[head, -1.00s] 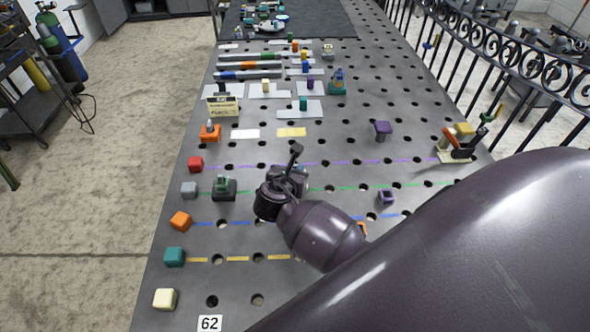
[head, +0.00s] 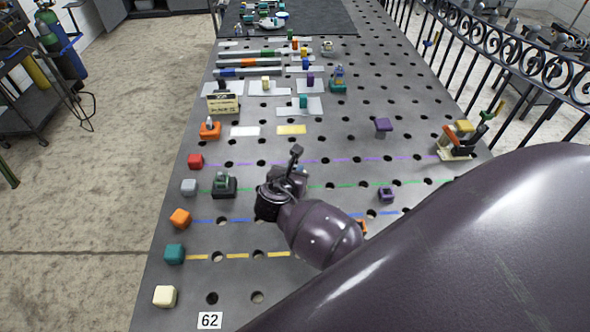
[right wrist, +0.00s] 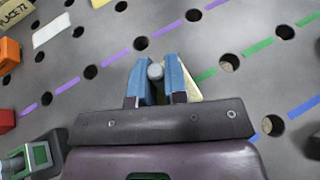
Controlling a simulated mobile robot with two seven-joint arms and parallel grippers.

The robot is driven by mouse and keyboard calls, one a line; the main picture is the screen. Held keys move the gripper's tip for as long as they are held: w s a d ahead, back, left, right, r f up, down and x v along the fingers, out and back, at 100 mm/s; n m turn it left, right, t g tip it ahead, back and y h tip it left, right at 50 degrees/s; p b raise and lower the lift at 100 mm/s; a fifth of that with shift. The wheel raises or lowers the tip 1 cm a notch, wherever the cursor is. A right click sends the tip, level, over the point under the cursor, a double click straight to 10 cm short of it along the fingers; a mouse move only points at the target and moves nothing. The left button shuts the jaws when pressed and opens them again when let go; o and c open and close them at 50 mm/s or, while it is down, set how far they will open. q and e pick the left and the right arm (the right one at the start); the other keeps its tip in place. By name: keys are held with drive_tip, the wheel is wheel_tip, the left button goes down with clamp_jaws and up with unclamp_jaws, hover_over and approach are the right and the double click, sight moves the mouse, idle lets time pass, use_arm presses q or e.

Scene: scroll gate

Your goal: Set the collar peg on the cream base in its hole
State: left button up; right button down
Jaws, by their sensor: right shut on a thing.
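The collar peg shows in the right wrist view as a grey round-topped peg (right wrist: 155,72) with a cream base (right wrist: 194,86) partly showing beside and behind the fingers. My right gripper (right wrist: 155,78) is shut on the peg, with one blue finger on each side of it. In the head view my right gripper (head: 300,170) is over the middle of the perforated table, near the green line; my own wrist hides most of the peg there. The peg's lower end is hidden, so I cannot tell whether it is in a hole. My left gripper is not in view.
The grey table (head: 300,210) has rows of holes and coloured lines. A dark block with a green part (head: 223,186) stands left of my gripper. Coloured cubes, including a cream cube (head: 165,296), line the left edge. A purple-topped peg (head: 383,126) stands to the right.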

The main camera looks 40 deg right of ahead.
drive_tip(key=shift+f, duration=0.7)
drive_tip(key=c, duration=1.1)
unclamp_jaws()
drive_tip(key=v, duration=1)
drive_tip(key=shift+s+a, duration=0.2)
drive_tip(key=shift+a, duration=0.15)
drive_tip(key=shift+s+a, duration=0.1)
